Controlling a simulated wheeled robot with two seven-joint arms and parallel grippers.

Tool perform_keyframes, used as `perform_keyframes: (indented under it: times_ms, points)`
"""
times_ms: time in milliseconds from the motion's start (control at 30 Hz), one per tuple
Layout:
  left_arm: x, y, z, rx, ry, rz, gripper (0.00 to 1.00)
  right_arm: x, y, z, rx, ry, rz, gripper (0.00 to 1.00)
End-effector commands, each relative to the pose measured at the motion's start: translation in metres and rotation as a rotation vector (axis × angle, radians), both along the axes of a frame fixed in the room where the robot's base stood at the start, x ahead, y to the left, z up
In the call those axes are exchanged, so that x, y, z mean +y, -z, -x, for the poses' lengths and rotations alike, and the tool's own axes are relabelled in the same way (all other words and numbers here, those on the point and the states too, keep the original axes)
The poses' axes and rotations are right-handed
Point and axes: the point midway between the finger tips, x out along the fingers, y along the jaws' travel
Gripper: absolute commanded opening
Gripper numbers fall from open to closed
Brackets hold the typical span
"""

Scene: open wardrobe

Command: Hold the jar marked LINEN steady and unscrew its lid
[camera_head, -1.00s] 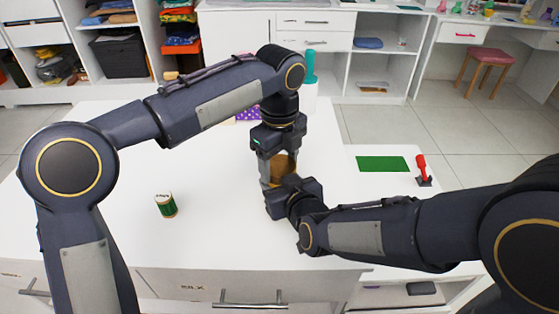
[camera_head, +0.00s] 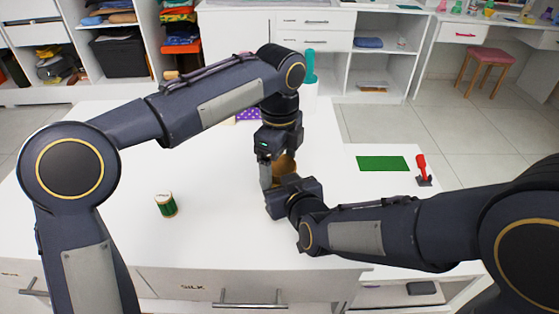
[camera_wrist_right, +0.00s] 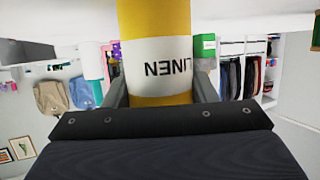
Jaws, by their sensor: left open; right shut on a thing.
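The jar marked LINEN (camera_wrist_right: 155,50) is yellow with a white label, which reads upside down in the right wrist view. In the head view its brownish-yellow side (camera_head: 285,167) shows between my two grippers. My right gripper (camera_head: 278,192) is shut on the jar, with one finger on each side of it in the wrist view. My left gripper (camera_head: 271,170) points down from above at the jar's top and is open. One of its fingers shows beside the jar. The lid is hidden behind the left gripper, so I cannot tell how it sits.
A green spool (camera_head: 166,205) stands on the white table (camera_head: 215,235) to the left. A purple dotted item (camera_head: 247,115) and a white container with a teal object (camera_head: 310,78) are behind. The table's front left is clear.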

Motion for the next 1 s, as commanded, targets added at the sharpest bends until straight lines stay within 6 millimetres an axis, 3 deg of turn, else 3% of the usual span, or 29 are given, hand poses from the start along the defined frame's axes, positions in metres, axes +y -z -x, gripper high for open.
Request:
perform_keyframes:
  times_ms: [167, 433, 600, 867, 1000]
  points:
    - [0.0, -0.003, 0.0, -0.001, 0.001, 0.0, 0.85, 0.0, 0.0, 0.0, 0.0, 0.0, 0.0, 0.0]
    - [-0.001, -0.036, 0.0, -0.003, 0.001, 0.001, 0.85, 0.0, 0.0, 0.0, 0.0, 0.0, 0.0, 0.0]
    - [0.0, -0.046, 0.0, 0.0, 0.008, 0.0, 0.83, 0.0, 0.0, 0.0, -0.001, 0.0, 0.0, 0.0]
    - [-0.001, -0.076, 0.0, 0.002, 0.248, 0.0, 0.83, 0.0, 0.0, 0.0, -0.001, 0.0, 0.0, 0.0]
    - [0.0, -0.071, 0.0, 0.005, 0.283, -0.004, 0.83, 0.0, 0.0, 0.0, -0.001, 0.0, 0.0, 0.0]
